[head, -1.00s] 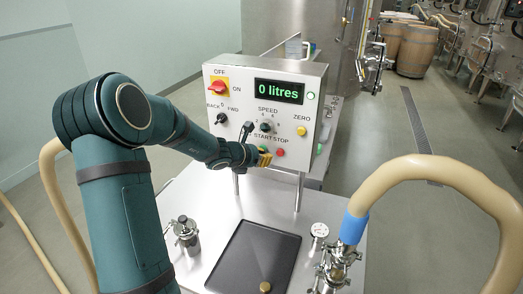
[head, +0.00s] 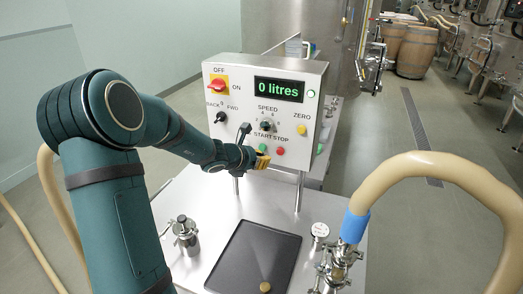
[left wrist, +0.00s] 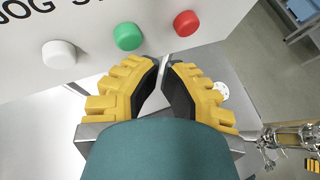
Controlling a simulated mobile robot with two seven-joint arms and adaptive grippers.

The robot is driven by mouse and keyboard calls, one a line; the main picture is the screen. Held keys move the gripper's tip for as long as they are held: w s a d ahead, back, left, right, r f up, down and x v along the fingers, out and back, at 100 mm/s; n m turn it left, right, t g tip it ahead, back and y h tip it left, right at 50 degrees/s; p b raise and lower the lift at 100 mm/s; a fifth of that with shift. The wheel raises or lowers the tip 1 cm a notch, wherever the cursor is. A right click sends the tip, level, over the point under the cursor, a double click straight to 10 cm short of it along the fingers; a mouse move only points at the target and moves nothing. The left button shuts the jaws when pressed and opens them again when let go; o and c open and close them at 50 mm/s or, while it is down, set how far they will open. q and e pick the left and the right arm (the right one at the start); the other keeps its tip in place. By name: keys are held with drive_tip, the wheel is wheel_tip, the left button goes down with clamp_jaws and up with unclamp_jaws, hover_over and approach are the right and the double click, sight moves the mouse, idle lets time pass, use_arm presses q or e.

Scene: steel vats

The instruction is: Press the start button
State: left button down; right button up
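The green start button (head: 263,147) sits under the START label on the white control panel (head: 228,91). The red stop button (head: 281,151) is to its right. In the left wrist view the green button (left wrist: 128,36) and red button (left wrist: 186,23) show above my fingertips, with a white button (left wrist: 58,54) to the left. My left gripper (head: 262,161) is just below the green button in the head view. In the left wrist view its yellow fingers (left wrist: 161,66) are empty, with a narrow gap between the tips. They look apart from the button.
A black tray (head: 250,252) lies on the steel top below. A beige hose (head: 430,164) arches at right.

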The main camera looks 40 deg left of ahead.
use_arm(q)
drive_tip(key=shift+s+d+b, duration=0.25)
drive_tip(key=shift+s+b, duration=0.05)
drive_tip(key=shift+s, duration=0.5)
drive_tip(key=shift+s+d+b, duration=0.25)
drive_tip(key=shift+s+b, duration=0.1)
drive_tip(key=shift+s, duration=0.45)
drive_tip(key=shift+s+d+b, duration=0.25)
drive_tip(key=shift+s+b, duration=0.05)
drive_tip(key=shift+s, duration=0.5)
use_arm(e)
drive_tip(key=shift+f, duration=0.95)
